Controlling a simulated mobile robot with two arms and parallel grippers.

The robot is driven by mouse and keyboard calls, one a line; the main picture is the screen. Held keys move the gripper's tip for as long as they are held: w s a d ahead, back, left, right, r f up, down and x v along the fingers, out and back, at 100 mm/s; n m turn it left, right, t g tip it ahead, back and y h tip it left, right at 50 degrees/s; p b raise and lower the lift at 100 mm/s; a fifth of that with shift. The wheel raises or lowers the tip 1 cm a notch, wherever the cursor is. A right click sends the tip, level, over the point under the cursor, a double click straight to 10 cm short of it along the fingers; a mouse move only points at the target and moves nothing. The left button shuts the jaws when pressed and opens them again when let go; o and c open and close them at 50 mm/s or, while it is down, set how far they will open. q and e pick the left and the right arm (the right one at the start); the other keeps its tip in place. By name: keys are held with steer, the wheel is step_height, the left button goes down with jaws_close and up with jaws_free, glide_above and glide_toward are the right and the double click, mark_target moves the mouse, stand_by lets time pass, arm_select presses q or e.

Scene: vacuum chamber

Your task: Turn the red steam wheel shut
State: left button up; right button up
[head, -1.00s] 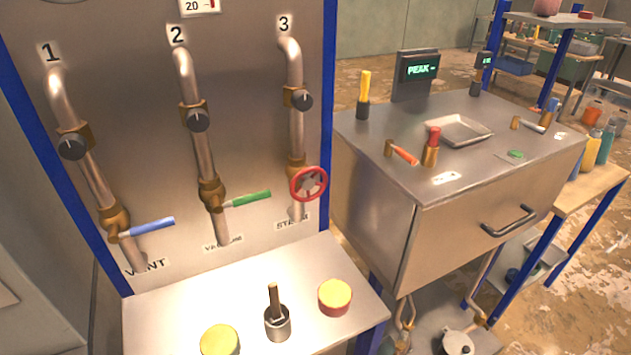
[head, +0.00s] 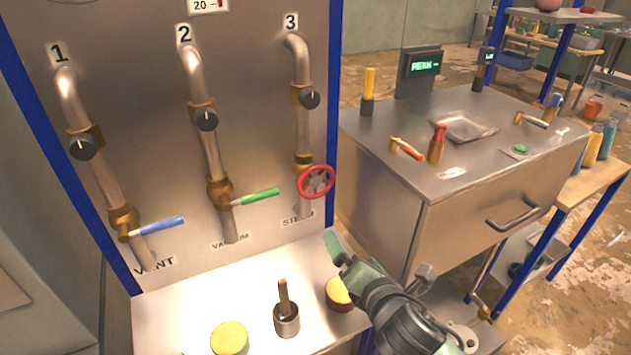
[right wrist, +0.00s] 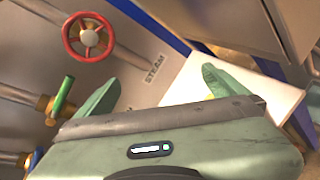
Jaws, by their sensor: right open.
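The red steam wheel (head: 316,182) sits on pipe 3 at the right side of the metal panel, above the STEAM label. In the right wrist view the red wheel (right wrist: 88,37) is at the upper left, in front of the panel. My right gripper (head: 340,252) is below and slightly right of the wheel, apart from it, over the small shelf. In the right wrist view the right gripper (right wrist: 160,92) has its two green fingers spread with nothing between them. My left gripper is not in view.
A green lever (head: 258,196) is left of the wheel and a blue lever (head: 162,228) farther left. The shelf (head: 180,312) below holds a yellow button (head: 229,338), a stick (head: 285,318) and another button (head: 339,292), partly behind my gripper. A metal cabinet (head: 395,215) stands to the right.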

mark_target(316, 183)
steer(key=w+a+r+n+t+y, duration=0.1)
steer(key=w+a+r+n, duration=0.1)
steer(key=n, duration=0.4)
steer(key=w+a+r+n+y+p, duration=0.1)
steer(key=w+a+r+n+y, duration=0.1)
steer(key=w+n, duration=0.4)
steer(key=w+a+r+n+t+y, duration=0.1)
steer(key=w+a+r+n, duration=0.1)
steer(key=w+r+n, duration=0.2)
steer(key=shift+w+a+r+n+t+y+p, duration=0.2)
steer(key=shift+w+n, duration=0.2)
steer(key=shift+n, duration=0.35)
steer(key=shift+w+a+r+n+t+y+p, duration=0.15)
steer(key=shift+w+n, duration=0.25)
steer(key=shift+n, duration=0.35)
steer(key=c, duration=1.3)
